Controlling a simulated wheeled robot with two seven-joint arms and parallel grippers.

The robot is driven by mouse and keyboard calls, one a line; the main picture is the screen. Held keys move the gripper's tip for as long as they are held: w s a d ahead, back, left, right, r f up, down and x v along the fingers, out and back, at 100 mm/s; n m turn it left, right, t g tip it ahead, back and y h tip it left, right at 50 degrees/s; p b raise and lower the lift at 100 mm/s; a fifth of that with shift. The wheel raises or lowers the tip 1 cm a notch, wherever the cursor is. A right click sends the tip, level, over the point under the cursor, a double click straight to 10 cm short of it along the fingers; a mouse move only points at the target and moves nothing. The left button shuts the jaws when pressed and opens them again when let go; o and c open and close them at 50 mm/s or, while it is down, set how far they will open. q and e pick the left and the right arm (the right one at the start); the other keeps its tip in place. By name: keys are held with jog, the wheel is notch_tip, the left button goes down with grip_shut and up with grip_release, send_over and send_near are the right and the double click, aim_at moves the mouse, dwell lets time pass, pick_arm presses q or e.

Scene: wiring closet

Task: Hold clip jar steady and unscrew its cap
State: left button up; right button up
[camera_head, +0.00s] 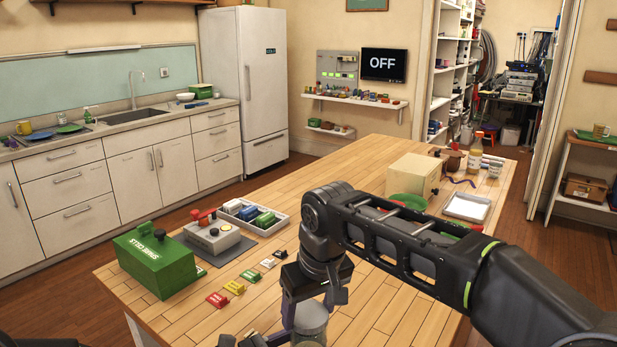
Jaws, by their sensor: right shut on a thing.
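The clip jar (310,328) stands at the bottom edge of the view and is cut off there; a greyish, see-through round part of it shows. My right gripper (308,312) comes down on it from above and is shut on its upper part. The fingers and wrist cover the top, so I cannot tell whether they grip the cap or the jar wall. Dark parts at the bottom edge, just left of the jar, may belong to my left gripper (252,341). Too little shows to tell its jaws.
On the wooden table (372,155), a green box (155,262), a grey device (213,237), a tray of coloured blocks (253,215) and several small coloured tabs lie left of the jar. A beige box (413,176) and white tray (467,207) stand farther back.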

jog(key=shift+r, duration=0.3)
jog(key=shift+r, duration=0.3)
jog(key=shift+r, duration=0.6)
jog(key=shift+w+a+v, duration=0.1)
jog(key=shift+w+v, duration=0.1)
jog(key=shift+v, duration=0.75)
jog(key=shift+w+a+v, duration=0.15)
jog(key=shift+w+v, duration=0.05)
jog(key=shift+v, duration=0.75)
jog(key=shift+r, duration=0.1)
pick_arm(q)
jog(key=o, duration=1.6)
jog(key=shift+o, duration=0.2)
